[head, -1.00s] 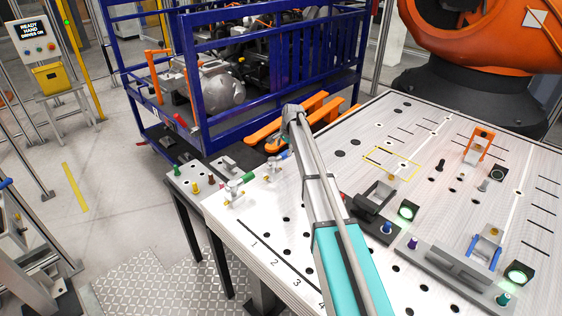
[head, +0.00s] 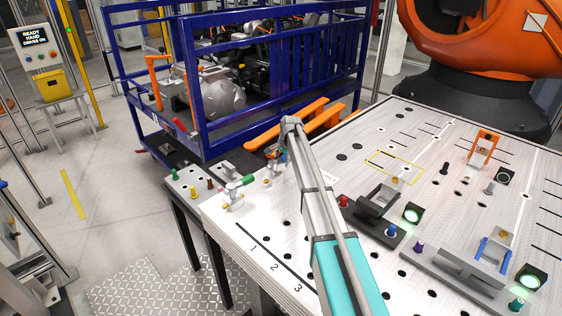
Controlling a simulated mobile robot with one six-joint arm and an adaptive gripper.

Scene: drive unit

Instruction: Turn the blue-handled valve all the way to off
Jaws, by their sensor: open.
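No valve with a blue handle can be made out for certain. A small blue piece (head: 4,184) shows at the left edge, cut off by the frame, and I cannot tell what it is. A blue U-shaped handle (head: 494,253) stands on a grey fixture at the right of the table; it looks like part of a clamp. My arm (head: 318,200) rises from the bottom and ends near the table's far left corner. My gripper is not clearly visible; the arm's far end hides that spot.
The perforated table (head: 262,222) fills the right, with clamps, pegs and lit boxes. A blue cage trolley (head: 270,75) stands behind it, and an orange robot (head: 495,45) at the back right. A control panel (head: 38,40) stands at left. The floor (head: 115,205) between is open.

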